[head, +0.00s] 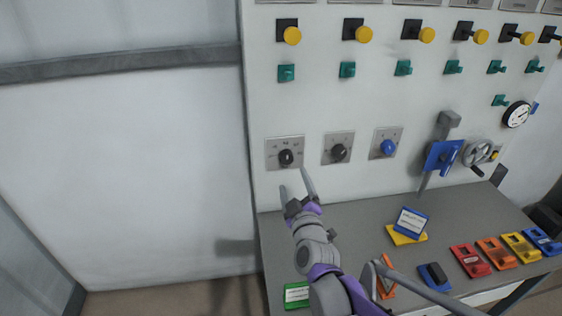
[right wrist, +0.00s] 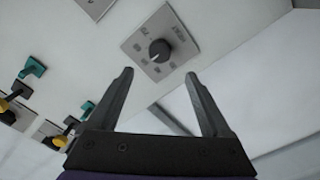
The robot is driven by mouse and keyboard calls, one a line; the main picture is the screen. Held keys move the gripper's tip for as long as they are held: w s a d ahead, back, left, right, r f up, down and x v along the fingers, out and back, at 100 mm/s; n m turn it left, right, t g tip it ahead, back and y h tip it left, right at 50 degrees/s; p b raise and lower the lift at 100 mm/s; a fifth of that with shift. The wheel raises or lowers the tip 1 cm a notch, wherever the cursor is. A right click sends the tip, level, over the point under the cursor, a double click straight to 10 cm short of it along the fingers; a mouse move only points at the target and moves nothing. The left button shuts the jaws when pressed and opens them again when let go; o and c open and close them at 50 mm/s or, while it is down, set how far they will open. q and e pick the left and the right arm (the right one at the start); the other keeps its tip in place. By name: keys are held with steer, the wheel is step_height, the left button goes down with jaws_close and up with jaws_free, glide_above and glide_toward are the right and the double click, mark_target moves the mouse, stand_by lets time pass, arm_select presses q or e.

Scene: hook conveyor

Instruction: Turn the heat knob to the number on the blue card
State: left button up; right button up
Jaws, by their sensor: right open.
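A black knob (head: 286,157) sits on a square grey plate, leftmost of three knobs on the white panel. In the right wrist view this knob (right wrist: 160,51) lies just beyond the fingertips, with a pale mark near its lower left; the lettering around it is too small to read surely. My right gripper (head: 294,179) is open and empty, just below the knob and apart from it; its two fingers (right wrist: 159,75) are spread in the wrist view. A blue card (head: 411,222) with white, unreadable text stands tilted by a yellow piece on the bench. My left gripper is not in view.
A second black knob (head: 338,152) and a blue knob (head: 388,147) are to the right. Yellow buttons (head: 292,36) and green switches (head: 286,73) line the panel above. The grey bench (head: 345,225) carries several coloured blocks (head: 470,261).

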mark_target(287, 160)
steer(key=w, duration=0.3)
steer(key=w+a+p, duration=0.1)
steer(key=w, duration=0.6)
steer(key=shift+a, duration=0.4)
steer(key=shift+s, duration=0.1)
jaws_close()
